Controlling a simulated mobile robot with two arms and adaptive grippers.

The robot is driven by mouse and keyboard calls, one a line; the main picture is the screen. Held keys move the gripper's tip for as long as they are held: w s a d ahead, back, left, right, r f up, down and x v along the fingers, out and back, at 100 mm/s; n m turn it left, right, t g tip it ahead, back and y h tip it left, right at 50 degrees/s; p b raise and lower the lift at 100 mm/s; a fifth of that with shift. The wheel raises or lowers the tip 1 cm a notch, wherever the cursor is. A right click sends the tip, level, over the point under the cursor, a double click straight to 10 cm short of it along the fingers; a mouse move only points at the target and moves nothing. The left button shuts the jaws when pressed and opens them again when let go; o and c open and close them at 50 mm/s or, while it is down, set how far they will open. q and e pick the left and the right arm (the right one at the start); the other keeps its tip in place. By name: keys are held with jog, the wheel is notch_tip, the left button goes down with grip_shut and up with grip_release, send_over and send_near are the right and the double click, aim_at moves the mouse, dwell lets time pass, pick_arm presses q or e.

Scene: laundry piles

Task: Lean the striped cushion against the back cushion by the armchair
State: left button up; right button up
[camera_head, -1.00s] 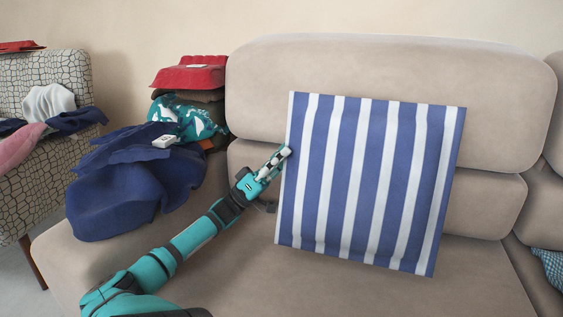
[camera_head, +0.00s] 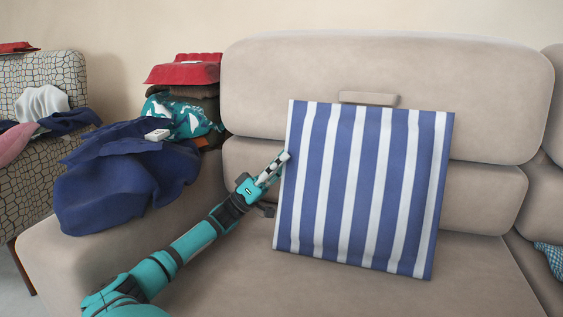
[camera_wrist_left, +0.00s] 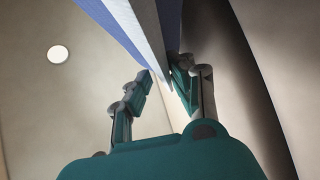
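The striped cushion (camera_head: 363,190), blue and white, is upright in front of the back cushion (camera_head: 470,100) of the beige sofa in the head view, slightly tilted sideways. Its bottom is over the seat (camera_head: 250,275); I cannot tell whether it touches seat or back. My left gripper (camera_head: 283,160) is at the cushion's left edge. In the left wrist view the cushion's edge (camera_wrist_left: 150,35) lies between the fingers of my left gripper (camera_wrist_left: 166,85), which look closed on it. The armchair (camera_head: 50,85), with a cracked pattern, stands at far left. My right gripper is not in view.
A dark blue cloth (camera_head: 125,180) lies on the sofa's left end. Behind it is a clothes pile with a teal patterned cloth (camera_head: 185,118) and a red folded cloth (camera_head: 185,70). A beige bar (camera_head: 368,99) shows above the striped cushion. The seat's front is clear.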

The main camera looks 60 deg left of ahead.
pick_arm(q)
jog(key=shift+o, duration=1.4)
jog(key=shift+f, duration=0.1)
notch_tip(320, 180, up, 10)
